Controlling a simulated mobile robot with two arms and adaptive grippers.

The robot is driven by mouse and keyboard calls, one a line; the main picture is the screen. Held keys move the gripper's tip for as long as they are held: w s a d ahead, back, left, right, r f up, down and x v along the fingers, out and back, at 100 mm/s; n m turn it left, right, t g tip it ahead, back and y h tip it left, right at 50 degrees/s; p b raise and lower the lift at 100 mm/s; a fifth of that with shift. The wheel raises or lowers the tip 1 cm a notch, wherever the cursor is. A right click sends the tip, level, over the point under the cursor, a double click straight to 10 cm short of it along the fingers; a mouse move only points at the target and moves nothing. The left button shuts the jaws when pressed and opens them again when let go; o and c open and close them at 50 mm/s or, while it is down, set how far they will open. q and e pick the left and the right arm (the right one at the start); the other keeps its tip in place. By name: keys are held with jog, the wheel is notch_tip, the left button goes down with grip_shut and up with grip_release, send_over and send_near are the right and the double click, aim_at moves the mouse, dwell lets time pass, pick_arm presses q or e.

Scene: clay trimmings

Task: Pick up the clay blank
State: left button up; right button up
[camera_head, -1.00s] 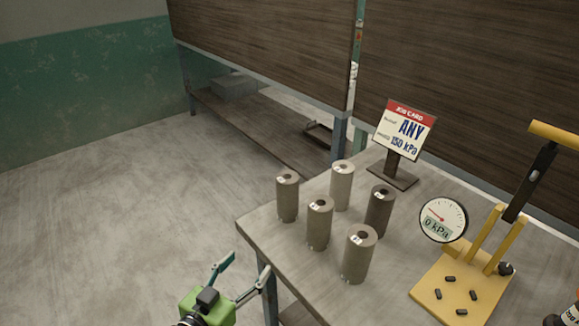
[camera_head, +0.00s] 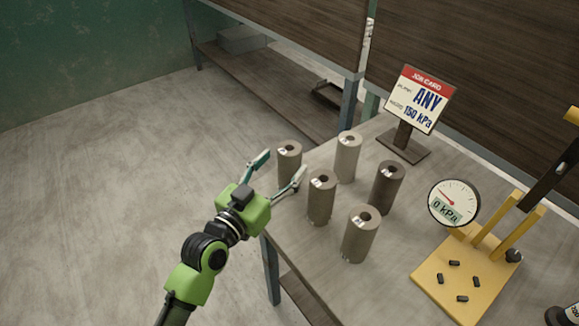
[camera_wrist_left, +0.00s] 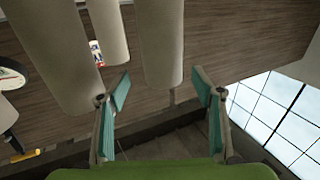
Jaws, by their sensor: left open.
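Several grey-brown clay blanks, upright cylinders with a hole and a small label on top, stand on the table. The leftmost blank (camera_head: 289,153) is at the table's left corner. The others are a pale back blank (camera_head: 348,160), a middle blank (camera_head: 321,203), a dark right blank (camera_head: 385,190) and a front blank (camera_head: 358,240). My left gripper (camera_head: 281,166) is open and empty, its fingertips either side of the leftmost blank in the picture. In the left wrist view, a blank (camera_wrist_left: 160,45) is ahead, between the open fingers (camera_wrist_left: 160,92) in the picture.
A job card (camera_head: 418,98) reading "ANY, 150 kPa" stands behind the blanks. A yellow press (camera_head: 440,285) with a gauge (camera_head: 454,203) reading 0 kPa is on the right. Open floor (camera_head: 120,190) lies left of the table (camera_head: 320,275).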

aim_at(289, 152)
pick_arm(q)
jog(key=x, duration=0.5)
jog(key=shift+w+a+r+p, duration=0.15)
jog(key=shift+a+p, duration=0.1)
jog(key=shift+p, duration=0.15)
grip_shut()
jog(key=shift+r, duration=0.15)
